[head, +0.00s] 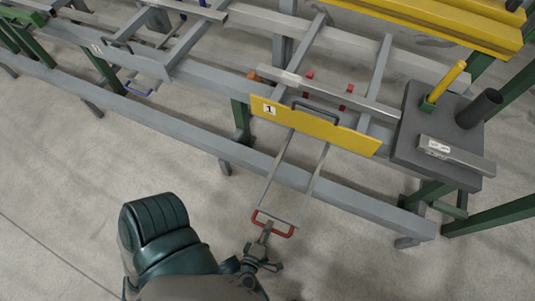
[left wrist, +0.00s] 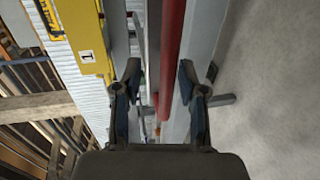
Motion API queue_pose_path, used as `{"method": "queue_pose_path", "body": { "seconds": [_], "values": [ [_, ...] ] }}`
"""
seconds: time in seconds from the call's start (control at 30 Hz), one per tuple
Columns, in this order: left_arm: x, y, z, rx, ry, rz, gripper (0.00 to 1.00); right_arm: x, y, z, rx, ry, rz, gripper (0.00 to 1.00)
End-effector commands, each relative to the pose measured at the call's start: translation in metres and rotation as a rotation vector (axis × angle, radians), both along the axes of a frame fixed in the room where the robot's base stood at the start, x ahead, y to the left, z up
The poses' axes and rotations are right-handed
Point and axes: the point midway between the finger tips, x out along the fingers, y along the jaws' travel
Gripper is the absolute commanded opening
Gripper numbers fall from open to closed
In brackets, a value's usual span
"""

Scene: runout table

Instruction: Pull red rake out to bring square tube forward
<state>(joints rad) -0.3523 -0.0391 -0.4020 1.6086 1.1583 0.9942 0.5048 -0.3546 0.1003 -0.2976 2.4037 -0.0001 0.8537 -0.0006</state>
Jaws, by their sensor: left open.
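The red rake's handle (head: 272,225) is a red bar at the near end of two thin grey rods, which run back under the yellow plate marked 1 (head: 318,125). My left gripper (head: 263,243) is open, right at the handle on its near side. In the left wrist view the red bar (left wrist: 170,60) runs lengthwise between the two spread fingers (left wrist: 158,85), nearer the right one; contact cannot be told. A long grey square tube (head: 330,90) lies across the rails behind the yellow plate. Small red uprights (head: 349,90) stand behind it. My right gripper is out of view.
A grey front beam (head: 190,135) runs along the table below the rods. At right a dark plate (head: 410,140) carries a short grey bar (head: 455,156), a black cylinder (head: 478,108) and a yellow stick (head: 446,82). The floor in front is clear.

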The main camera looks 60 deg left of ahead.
Motion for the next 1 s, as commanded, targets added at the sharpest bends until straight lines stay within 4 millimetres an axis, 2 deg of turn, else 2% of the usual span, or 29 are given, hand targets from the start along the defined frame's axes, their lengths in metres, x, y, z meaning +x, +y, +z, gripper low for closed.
{"method": "queue_pose_path", "body": {
  "seconds": [0.17,0.27,0.3,0.33,0.37,0.4,0.57,0.87,1.0],
  "values": [
    [-0.001,0.001,0.036,0.0,-0.004,0.005,0.41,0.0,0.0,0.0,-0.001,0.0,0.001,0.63],
    [-0.002,0.0,0.058,0.003,-0.006,0.006,0.63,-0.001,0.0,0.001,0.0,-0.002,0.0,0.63],
    [-0.002,0.001,0.066,0.004,-0.008,0.006,0.6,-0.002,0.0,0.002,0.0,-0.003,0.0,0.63],
    [-0.002,0.001,0.071,0.006,-0.007,0.007,0.47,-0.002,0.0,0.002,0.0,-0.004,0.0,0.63],
    [-0.002,0.001,0.075,0.005,-0.006,0.006,0.41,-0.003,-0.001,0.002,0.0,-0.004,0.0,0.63],
    [-0.002,0.0,0.08,0.006,-0.006,0.006,0.41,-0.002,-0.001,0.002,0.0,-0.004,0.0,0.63],
    [-0.001,0.0,0.088,0.005,0.002,0.004,0.41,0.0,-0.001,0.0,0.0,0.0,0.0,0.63],
    [-0.001,0.001,0.087,0.005,0.003,0.001,0.41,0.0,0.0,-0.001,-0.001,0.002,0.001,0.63],
    [0.01,0.0,0.091,0.107,0.004,-0.057,0.41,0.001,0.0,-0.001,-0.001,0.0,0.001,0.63]
  ]
}}
